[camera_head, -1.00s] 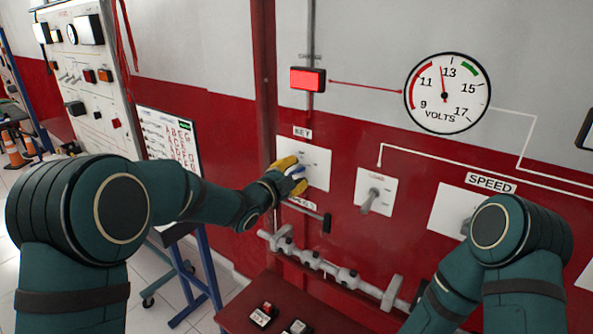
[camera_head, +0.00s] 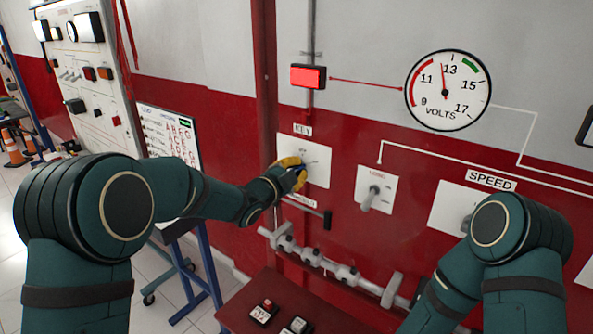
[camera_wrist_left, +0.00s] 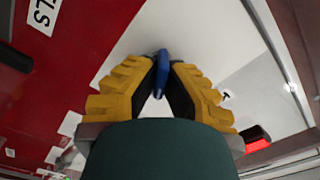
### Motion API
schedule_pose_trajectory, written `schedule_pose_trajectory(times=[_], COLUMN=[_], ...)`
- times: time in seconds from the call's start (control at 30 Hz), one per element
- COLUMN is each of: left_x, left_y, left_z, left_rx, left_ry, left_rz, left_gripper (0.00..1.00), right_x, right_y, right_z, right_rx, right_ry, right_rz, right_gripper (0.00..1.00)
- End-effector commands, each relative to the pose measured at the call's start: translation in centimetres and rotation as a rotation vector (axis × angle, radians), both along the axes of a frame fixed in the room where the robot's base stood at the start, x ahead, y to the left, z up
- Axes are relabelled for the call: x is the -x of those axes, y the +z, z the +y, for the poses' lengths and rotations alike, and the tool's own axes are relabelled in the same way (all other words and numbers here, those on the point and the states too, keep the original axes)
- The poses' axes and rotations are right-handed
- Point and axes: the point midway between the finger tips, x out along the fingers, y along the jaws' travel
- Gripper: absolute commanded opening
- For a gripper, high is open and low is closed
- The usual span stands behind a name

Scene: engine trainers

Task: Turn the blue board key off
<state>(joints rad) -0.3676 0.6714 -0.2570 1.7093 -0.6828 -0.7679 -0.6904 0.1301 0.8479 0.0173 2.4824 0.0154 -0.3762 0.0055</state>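The blue key (camera_wrist_left: 161,74) stands out from a white plate (camera_head: 318,169) under the KEY label (camera_head: 302,129) on the red and grey board. My left gripper (camera_head: 298,174) is at this plate and hides the key in the head view. In the left wrist view, the yellow fingers of the left gripper (camera_wrist_left: 162,66) close in on both sides of the blue key, with their dark pads against it. My right arm shows at the lower right, but its gripper is not in view.
A lit red lamp (camera_head: 308,77) and a volts gauge (camera_head: 448,90) sit above. A LOAD switch (camera_head: 374,196) is right of the key plate. A grey bar with fittings (camera_head: 345,276) sticks out below, above a dark red ledge (camera_head: 238,314).

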Motion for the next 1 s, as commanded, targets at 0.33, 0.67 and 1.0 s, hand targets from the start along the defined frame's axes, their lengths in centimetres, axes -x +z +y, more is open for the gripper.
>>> schedule_pose_trajectory(times=[0.33, 0.67, 1.0], left_x=[-0.1, -0.2, -0.2], left_y=[0.0, 0.2, 0.3], left_z=[0.2, 0.2, 0.3], left_rx=[0.186, 0.440, 0.668], left_ry=[0.002, 0.001, 0.000], left_rz=[0.129, 0.314, 0.481], left_gripper=[0.00, 0.00, 0.00], right_x=[0.3, 0.7, 0.8], right_y=[-1.8, -2.9, -3.2], right_z=[0.1, 0.2, 0.2], right_rx=[0.000, -0.002, -0.003], right_ry=[0.005, 0.012, 0.015], right_rz=[0.007, 0.016, 0.019], right_gripper=[0.58, 0.58, 0.58])
